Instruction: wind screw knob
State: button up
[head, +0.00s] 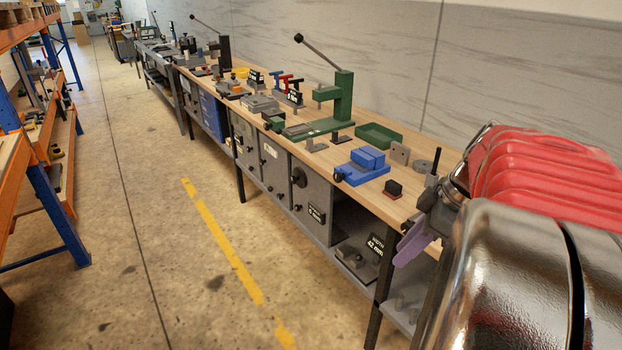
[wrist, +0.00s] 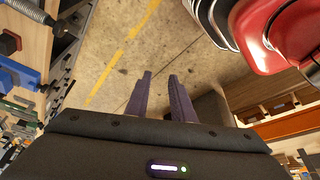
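My gripper (head: 403,258) has purple fingers and hangs at the right, by the near end of the workbench, in the head view. In the wrist view my gripper (wrist: 160,77) is open, with a clear gap between its fingers and only floor beyond. I cannot tell which part is the screw knob. A blue vise (head: 361,167) with a dark round end piece (head: 338,177) sits on the bench, left of my gripper and apart from it.
Orange and blue shelving (head: 55,195) stands at the left. The floor aisle (head: 150,240) between is clear.

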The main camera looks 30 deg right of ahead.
aim_at(406, 227)
jog(key=z, duration=0.4)
jog(key=i, duration=0.95)
jog(key=z, duration=0.7)
